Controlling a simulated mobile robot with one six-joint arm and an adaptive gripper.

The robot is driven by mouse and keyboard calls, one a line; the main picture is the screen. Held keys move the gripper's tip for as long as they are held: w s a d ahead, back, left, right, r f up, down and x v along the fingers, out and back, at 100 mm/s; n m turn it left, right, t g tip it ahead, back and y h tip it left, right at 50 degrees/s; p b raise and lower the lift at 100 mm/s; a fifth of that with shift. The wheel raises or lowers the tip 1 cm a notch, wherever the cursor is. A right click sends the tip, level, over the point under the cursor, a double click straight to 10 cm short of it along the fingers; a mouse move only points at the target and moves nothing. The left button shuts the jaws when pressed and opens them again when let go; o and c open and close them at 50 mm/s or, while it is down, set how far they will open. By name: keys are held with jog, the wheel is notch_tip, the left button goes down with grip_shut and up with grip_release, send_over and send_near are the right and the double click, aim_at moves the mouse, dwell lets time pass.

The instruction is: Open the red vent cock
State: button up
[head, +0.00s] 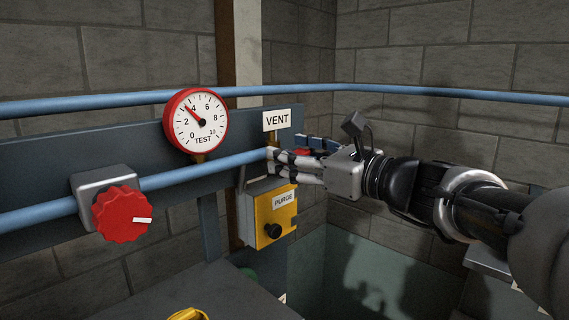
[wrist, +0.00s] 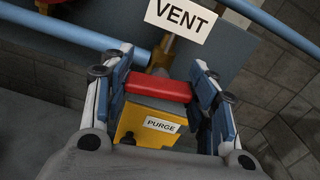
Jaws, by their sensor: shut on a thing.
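The red vent cock (wrist: 158,90) shows in the wrist view as a red bar across the space between my fingers, below the brass fitting (wrist: 163,52) and the VENT sign (wrist: 180,16). My gripper (wrist: 163,78) is shut on it, one finger at each end of the bar. In the head view my gripper (head: 288,163) reaches in from the right to the end of the blue pipe. Only a small red part of the cock (head: 303,152) shows there, mostly hidden by the fingers. The VENT sign (head: 277,120) is just above.
A yellow PURGE box (head: 272,217) with a black knob sits just below my gripper. A red-rimmed TEST gauge (head: 196,122), its needle just below 4, and a red knob (head: 122,214) are to the left. A blue pipe (head: 420,90) runs along the walls behind my arm.

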jog(key=n+b, duration=0.4)
jog(key=b, duration=0.1)
jog(key=shift+s+f+n, duration=0.1)
jog(key=shift+f+n, duration=0.15)
jog(key=shift+n, duration=0.05)
jog(key=n+b, duration=0.3)
jog(key=b, duration=0.1)
jog(key=shift+a+n+b, duration=0.1)
jog(key=shift+n+b, duration=0.2)
jog(key=shift+b, duration=0.05)
jog(key=n+b, duration=0.4)
jog(key=shift+f, duration=0.1)
jog(key=shift+n+b, duration=1.6)
jog(key=shift+n, duration=0.5)
jog(key=o, duration=1.1)
jog(key=shift+s, duration=0.1)
jog(key=shift+c, duration=0.2)
